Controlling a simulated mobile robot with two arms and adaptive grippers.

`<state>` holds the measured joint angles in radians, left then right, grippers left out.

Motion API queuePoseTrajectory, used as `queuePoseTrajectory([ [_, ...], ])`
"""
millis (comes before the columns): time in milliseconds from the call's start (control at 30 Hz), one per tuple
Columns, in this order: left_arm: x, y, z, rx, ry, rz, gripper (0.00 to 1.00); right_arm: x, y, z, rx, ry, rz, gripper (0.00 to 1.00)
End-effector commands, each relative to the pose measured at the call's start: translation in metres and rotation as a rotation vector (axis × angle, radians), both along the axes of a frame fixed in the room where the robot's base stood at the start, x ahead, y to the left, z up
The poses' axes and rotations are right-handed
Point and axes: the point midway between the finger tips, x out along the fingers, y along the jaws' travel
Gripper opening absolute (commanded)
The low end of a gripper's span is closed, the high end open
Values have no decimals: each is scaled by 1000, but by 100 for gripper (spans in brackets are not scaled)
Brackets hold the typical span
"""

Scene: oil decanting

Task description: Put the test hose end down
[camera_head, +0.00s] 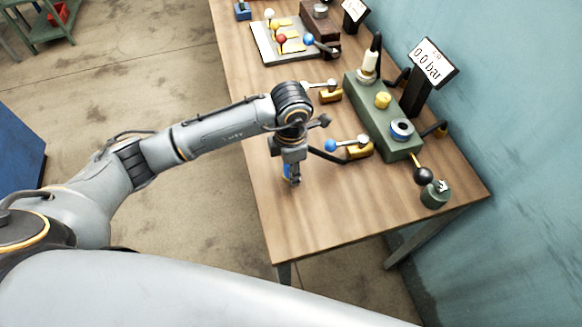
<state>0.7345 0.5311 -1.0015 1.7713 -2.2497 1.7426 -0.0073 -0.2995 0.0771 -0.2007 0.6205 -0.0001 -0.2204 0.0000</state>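My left gripper (291,180) points down over the near left part of the wooden table. A blue piece (287,170), which looks like part of the test hose end, shows at its fingers, and the gripper appears shut on it. A black hose (328,156) runs from the gripper to a brass valve block (360,150) with a blue ball handle. The gripper and wrist hide most of the hose end, and I cannot tell whether it touches the table. My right gripper is out of view.
The table (330,215) is bare at its near end. A green test block (385,125) with a gauge display (432,63) reading 0.0 bar stands at right. A dark pot (435,194) is near the right edge. A tray (265,45) with coloured balls lies farther back.

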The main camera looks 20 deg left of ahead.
Motion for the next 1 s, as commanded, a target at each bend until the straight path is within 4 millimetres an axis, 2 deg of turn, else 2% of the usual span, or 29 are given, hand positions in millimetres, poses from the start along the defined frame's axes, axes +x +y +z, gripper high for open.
queuePoseTrajectory([
  [200,0,0,-5,-1,-1,0,0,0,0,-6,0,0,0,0],
  [233,0,0,-5,0,0,0,42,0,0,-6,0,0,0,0],
  [333,0,0,-5,0,0,0,61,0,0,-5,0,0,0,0],
  [600,0,0,-4,0,0,0,61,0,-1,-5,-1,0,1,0],
  [733,0,0,2,0,0,0,61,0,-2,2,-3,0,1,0],
  [833,0,0,13,-1,-1,0,61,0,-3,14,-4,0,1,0],
  [900,2,-1,20,-3,-7,-2,61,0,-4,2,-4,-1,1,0],
  [1000,2,0,43,-2,-9,-1,61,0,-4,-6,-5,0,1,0],
])
